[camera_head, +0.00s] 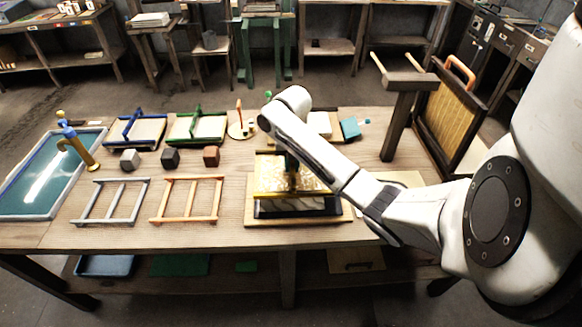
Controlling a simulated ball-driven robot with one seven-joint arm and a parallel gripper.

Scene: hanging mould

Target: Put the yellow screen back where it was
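A yellow-framed screen (262,187) with a pale, speckled face is at the middle of the table, above a dark-sided tray or box (300,207) on a wooden base (250,219). I cannot tell whether the screen rests on the box or is held just above it. My gripper (292,185) reaches down from the arm onto the middle of the screen. Its fingers are dark and small, and the arm hides part of the screen and any handle. I cannot tell whether they are shut on it.
A larger dark-framed panel (452,115) with an orange handle leans at right, near a wooden post (397,125). Blue (137,130) and green (197,128) framed screens lie at back left. Grey (110,216) and orange (187,217) racks stand empty. A water-filled vat (22,214) is far left.

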